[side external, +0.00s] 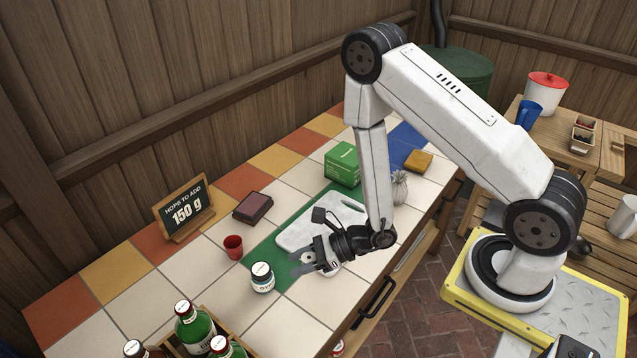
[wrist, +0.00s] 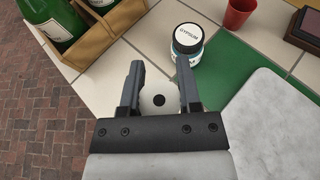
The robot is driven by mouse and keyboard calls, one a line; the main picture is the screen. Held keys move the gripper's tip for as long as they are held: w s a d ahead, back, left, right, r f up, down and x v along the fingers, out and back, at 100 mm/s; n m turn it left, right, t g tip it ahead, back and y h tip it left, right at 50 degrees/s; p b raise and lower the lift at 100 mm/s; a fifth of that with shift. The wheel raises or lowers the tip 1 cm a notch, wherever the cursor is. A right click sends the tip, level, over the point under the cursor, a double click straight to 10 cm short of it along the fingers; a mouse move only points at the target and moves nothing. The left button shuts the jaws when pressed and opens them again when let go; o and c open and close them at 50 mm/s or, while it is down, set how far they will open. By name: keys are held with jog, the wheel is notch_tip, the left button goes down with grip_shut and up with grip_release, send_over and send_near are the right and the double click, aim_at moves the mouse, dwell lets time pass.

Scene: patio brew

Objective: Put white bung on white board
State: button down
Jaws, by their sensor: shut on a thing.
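The white bung (wrist: 151,99), with a dark round hole in its face, sits between the two fingers of my gripper (wrist: 159,72) in the wrist view. My gripper is shut on it. In the side view my gripper (side external: 298,261) is low over the front part of the green mat, and the bung (side external: 308,257) shows small between the fingers. The white board (side external: 297,237) lies flat on the green mat, just behind my gripper and partly hidden by my wrist. It also shows at the right of the wrist view (wrist: 268,125). The bung is apart from the board.
A jar labelled gypsum (side external: 262,278) stands close left of my gripper. A red cup (side external: 233,247), a dark red box (side external: 253,207) and a sign (side external: 184,210) stand farther back. A green box (side external: 342,164) is behind the board. A bottle crate (wrist: 98,38) is near the front edge.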

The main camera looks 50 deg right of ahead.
jog(key=s+d+r+m+t+h, duration=0.1)
jog(key=s+d+r, duration=0.1)
jog(key=d, duration=0.6)
jog(key=s+d+r+m+t+h, duration=0.1)
jog(key=s+d+r, duration=0.1)
jog(key=d, duration=0.7)
jog(key=shift+s+m+h, duration=0.3)
jog(key=shift+s, duration=0.45)
jog(key=shift+w, duration=0.1)
send_over(325, 228)
jog(key=s, duration=0.1)
notch_tip(325, 228, down, 8)
jog(key=shift+s+a+f, duration=0.1)
jog(key=shift+w+f, duration=0.5)
jog(key=shift+w, duration=0.05)
jog(key=shift+f, duration=0.1)
